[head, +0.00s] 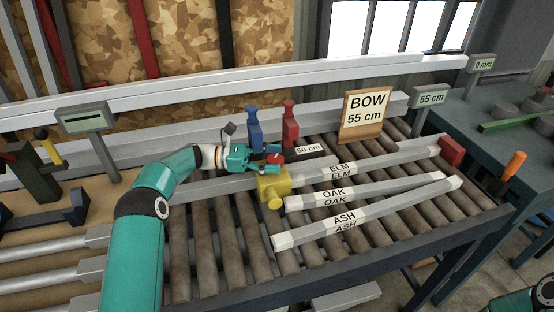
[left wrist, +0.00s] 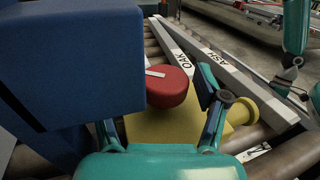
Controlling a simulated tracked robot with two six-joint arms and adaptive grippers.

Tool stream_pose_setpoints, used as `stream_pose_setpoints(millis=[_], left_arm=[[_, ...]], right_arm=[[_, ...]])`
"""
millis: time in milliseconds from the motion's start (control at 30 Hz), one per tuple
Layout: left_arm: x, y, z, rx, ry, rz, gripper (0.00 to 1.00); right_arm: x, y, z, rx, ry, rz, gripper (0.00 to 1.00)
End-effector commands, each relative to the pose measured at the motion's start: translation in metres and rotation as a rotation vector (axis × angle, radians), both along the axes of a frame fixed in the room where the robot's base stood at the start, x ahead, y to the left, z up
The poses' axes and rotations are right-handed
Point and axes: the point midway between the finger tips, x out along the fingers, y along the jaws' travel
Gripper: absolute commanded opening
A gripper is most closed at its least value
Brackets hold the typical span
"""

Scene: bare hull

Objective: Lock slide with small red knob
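The small red knob (head: 275,158) is a round red cap with a white mark, on top of the yellow slide block (head: 273,187). In the left wrist view, the knob (left wrist: 168,88) stands just ahead of my left gripper (left wrist: 158,105), above the yellow block (left wrist: 175,127). My left gripper (head: 262,162) comes in from the left with its fingers spread, one on each side of the knob's line; contact cannot be told. Part of my right arm (head: 530,296) shows at the lower right corner; the state of its gripper is unclear.
A blue clamp (head: 254,130) and a red clamp (head: 290,125) stand behind the slide; the blue one fills the left of the wrist view (left wrist: 70,65). Bars marked ELM (head: 340,171), OAK (head: 335,192) and ASH (head: 345,218) lie on the rollers to the right. A BOW sign (head: 366,112) stands behind.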

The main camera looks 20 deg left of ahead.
Motion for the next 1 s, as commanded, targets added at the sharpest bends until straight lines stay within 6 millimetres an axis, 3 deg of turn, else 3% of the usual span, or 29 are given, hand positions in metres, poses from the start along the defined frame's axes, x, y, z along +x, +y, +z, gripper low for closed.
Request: stream_pose_setpoints(millis=[367, 800, 1000], left_arm=[[-0.003, 0.008, -0.002, -0.001, 0.002, -0.003, 0.74], [-0.016, 0.066, -0.002, 0.001, 0.0, 0.004, 0.74], [-0.019, 0.077, -0.002, 0.001, 0.0, 0.002, 0.74]], right_arm=[[0.0, 0.0, 0.0, 0.0, 0.0, 0.0, 0.6], [0.0, 0.0, 0.0, 0.0, 0.0, 0.0, 0.6], [0.0, 0.0, 0.0, 0.0, 0.0, 0.0, 0.6]])
